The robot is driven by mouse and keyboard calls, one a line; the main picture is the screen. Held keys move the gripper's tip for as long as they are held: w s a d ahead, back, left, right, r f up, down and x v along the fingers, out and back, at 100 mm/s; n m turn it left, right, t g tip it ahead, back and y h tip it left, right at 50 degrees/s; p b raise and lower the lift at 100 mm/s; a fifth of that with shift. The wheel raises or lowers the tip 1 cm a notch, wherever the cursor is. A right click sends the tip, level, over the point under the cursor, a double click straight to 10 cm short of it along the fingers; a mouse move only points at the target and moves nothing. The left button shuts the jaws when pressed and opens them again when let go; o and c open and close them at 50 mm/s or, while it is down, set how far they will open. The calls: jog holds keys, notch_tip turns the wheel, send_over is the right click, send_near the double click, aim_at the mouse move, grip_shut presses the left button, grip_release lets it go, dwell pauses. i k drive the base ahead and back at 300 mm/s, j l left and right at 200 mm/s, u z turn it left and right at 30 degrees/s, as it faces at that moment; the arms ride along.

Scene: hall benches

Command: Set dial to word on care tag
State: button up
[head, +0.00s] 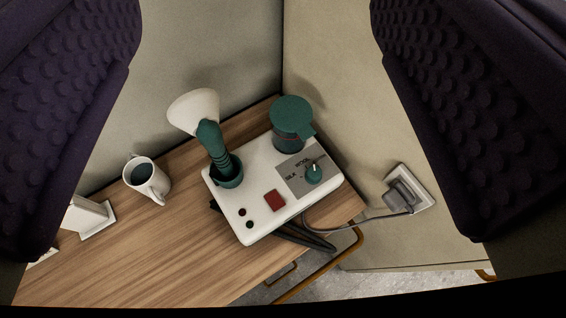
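A white steamer base (238,208) stands on the wooden bench top. No care tag can be made out. My gripper (258,238) frames the view with two dark, bumpy fingers spread wide apart. It is open, with nothing between the fingers, and appears apart from the dial.
The base carries a green steamer handle (211,141) with a cream head, a lidded green tank (292,118) and a red switch (275,200). A white mug (143,186) and a white stand (98,221) are left. A plug (403,195) with cord is right. Walls close in behind.

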aim_at(313, 176)
jog(key=z, duration=0.25)
jog(key=k+l+u, duration=0.1)
jog(key=l+u, duration=0.15)
jog(key=l, duration=0.2)
jog(key=k+l, duration=0.1)
jog(key=l, duration=0.3)
jog(key=k+l, duration=0.15)
jog(key=l, duration=0.2)
jog(key=k+l, duration=0.1)
jog(key=l, duration=0.3)
jog(key=k+l, duration=0.1)
jog(key=l, duration=0.25)
jog(key=k+l, duration=0.15)
jog(key=l, duration=0.25)
jog(key=k+l, duration=0.1)
jog(key=l, duration=0.25)
jog(key=k+l, duration=0.1)
jog(key=l, duration=0.3)
jog(key=k+l, duration=0.1)
jog(key=l, duration=0.25)
